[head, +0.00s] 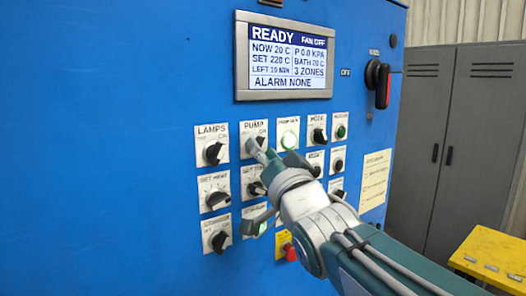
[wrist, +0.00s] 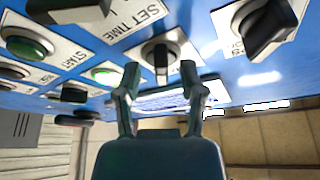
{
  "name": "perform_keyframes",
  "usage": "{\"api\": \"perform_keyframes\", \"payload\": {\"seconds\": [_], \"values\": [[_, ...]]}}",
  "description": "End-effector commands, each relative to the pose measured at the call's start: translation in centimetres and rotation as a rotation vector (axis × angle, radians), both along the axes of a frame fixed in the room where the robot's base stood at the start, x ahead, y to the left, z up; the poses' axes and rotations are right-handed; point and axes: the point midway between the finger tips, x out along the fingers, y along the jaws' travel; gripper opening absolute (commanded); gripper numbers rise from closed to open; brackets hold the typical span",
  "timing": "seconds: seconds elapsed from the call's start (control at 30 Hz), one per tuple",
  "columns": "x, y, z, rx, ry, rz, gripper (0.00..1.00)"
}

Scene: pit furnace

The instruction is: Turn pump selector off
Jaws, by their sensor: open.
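The pump selector is a black knob on a white plate under the label PUMP (head: 255,126). In the head view my gripper (head: 270,154) largely covers this knob. The wrist view appears upside down, and a black knob (wrist: 161,62), which looks like the pump selector, shows between and beyond my two fingertips (wrist: 160,76). My gripper is open and empty. The fingers appear on either side of the knob; I cannot tell if they touch it. Which way the knob points is not clear.
The set time label (wrist: 140,18) marks the row below. The display (head: 288,55) above reads READY.

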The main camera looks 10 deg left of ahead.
Motion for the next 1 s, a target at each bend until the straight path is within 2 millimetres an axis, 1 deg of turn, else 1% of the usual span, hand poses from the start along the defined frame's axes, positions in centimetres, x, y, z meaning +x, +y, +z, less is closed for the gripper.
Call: {"api": "perform_keyframes", "payload": {"seconds": [0.27,0.37,0.4,0.77,1.0], "values": [[0.16,0.2,0.04,-0.001,-0.001,0.0,0.51],[0.15,0.2,0.04,0.0,0.0,0.0,0.11],[0.14,0.19,0.04,-0.001,-0.001,0.0,0.0],[0.17,0.17,0.02,-0.008,-0.008,0.0,0.0],[0.23,0.14,-0.04,-0.066,-0.074,0.0,0.0]]}}
